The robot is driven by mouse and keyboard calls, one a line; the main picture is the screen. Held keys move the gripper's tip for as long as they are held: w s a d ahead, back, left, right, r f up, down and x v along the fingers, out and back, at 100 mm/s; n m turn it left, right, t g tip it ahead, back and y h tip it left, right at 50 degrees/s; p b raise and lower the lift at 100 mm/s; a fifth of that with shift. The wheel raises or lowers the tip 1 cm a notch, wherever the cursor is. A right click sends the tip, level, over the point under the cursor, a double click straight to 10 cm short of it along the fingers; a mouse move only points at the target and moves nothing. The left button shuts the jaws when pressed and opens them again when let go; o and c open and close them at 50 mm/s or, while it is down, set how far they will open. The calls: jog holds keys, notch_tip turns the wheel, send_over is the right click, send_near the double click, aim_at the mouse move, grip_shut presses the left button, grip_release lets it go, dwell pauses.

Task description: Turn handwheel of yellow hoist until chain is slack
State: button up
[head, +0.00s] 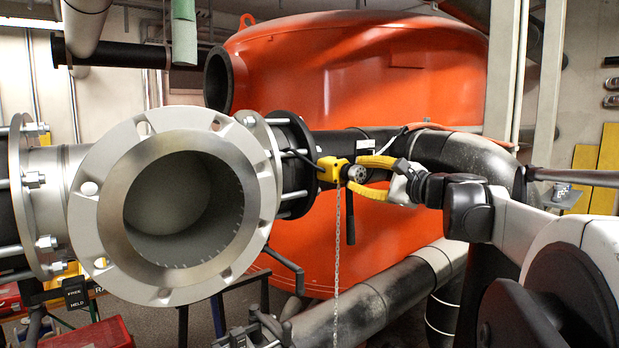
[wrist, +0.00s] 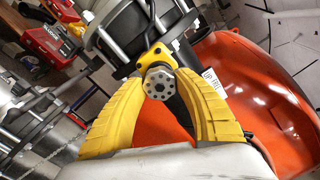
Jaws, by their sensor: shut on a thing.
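The yellow hoist (head: 328,168) sits at the black pipe flange in the middle of the head view, and its yellow body (wrist: 155,55) also shows in the wrist view. Its small grey handwheel (wrist: 159,82), with holes in its face, points toward my wrist camera. The two yellow fingers of my gripper (wrist: 160,77) are closed on the handwheel from both sides. In the head view my gripper (head: 360,176) reaches in from the right. The metal chain (head: 337,245) hangs straight down below the hoist; I cannot tell whether it bears load.
A large grey flanged pipe (head: 100,220) fills the left. A big orange tank (head: 400,80) stands behind the hoist. A black pipe elbow (head: 470,150) runs close behind my arm. A small FREE/HELD sign (head: 75,292) and a red case (head: 90,335) are at lower left.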

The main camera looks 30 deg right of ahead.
jog(key=n+b, duration=0.1)
jog(key=n, duration=0.3)
jog(key=shift+n, duration=0.3)
jog(key=n, duration=0.4)
jog(key=shift+n, duration=0.3)
jog(key=o, duration=1.2)
jog(key=s+d, duration=0.1)
jog(key=s, duration=1.1)
